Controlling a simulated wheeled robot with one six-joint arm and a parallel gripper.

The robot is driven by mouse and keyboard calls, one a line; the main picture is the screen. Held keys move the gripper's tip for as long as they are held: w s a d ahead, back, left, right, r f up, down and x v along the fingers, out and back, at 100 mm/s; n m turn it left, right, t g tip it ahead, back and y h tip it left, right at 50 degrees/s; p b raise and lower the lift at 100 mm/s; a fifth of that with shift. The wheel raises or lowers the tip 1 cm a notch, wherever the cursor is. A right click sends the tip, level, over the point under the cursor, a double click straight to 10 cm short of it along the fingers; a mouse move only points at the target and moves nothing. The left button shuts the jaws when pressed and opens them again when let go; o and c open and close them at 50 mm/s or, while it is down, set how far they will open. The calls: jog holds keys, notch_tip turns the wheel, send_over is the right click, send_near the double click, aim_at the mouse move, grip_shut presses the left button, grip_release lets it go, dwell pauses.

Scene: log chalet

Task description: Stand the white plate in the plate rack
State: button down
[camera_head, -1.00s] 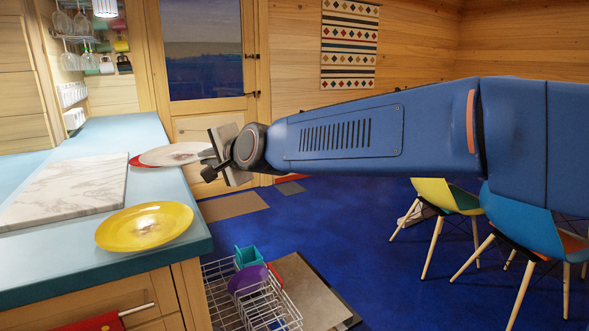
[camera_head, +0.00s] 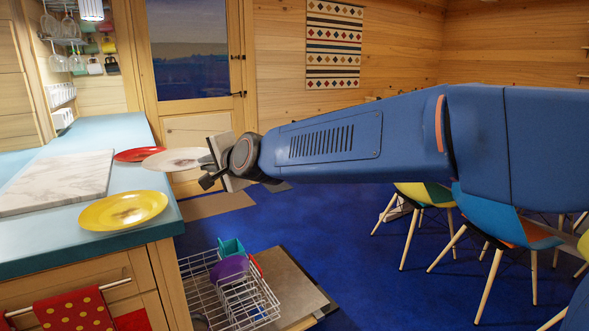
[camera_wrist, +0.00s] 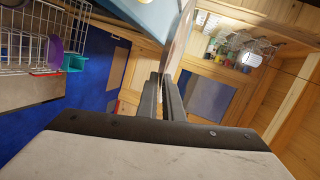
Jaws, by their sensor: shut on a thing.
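The white plate (camera_head: 174,159) is held level at its right edge by my gripper (camera_head: 208,162), at the right edge of the teal counter in the head view. In the wrist view the plate (camera_wrist: 179,42) shows nearly edge-on between the fingers of my gripper (camera_wrist: 166,82). The plate rack is a white wire rack in the open dishwasher drawer (camera_head: 200,284), low and to the right of the counter. It holds a purple dish (camera_head: 229,268) and a teal cup (camera_head: 231,246). The rack also shows in the wrist view (camera_wrist: 28,42).
A yellow plate (camera_head: 123,211), a red plate (camera_head: 140,154) and a marble board (camera_head: 58,183) lie on the teal counter (camera_head: 125,243). Colourful chairs (camera_head: 508,228) stand at the right.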

jog(key=w+d+f+m+t+h, duration=0.2)
jog(key=w+d+f+m+h, duration=0.15)
jog(key=w+d+f, duration=0.75)
jog(key=w+d+f+m+t+h, duration=0.1)
jog(key=w+d+f+m+h, duration=0.3)
jog(key=d+f, duration=0.85)
jog(key=w+d+f+m+t+h, duration=0.1)
jog(key=w+d+f+m+h, duration=0.15)
jog(key=w+d+f, duration=0.7)
jog(key=s+d+f+m+h, duration=0.1)
jog(key=s+d+f+h, duration=0.15)
jog(key=d+f, duration=0.55)
jog(key=s+d+f+m+h, duration=0.15)
jog(key=s+d+f, duration=0.3)
jog(key=d, duration=0.55)
jog(key=s+f+n+y, duration=0.2)
jog(key=s+f, duration=0.2)
jog(key=f, duration=0.7)
jog(key=s+f+n+y, duration=0.2)
jog(key=s+f, duration=0.3)
jog(key=f, duration=0.6)
jog(key=shift+d, duration=0.15)
jog(key=shift+f, duration=0.1)
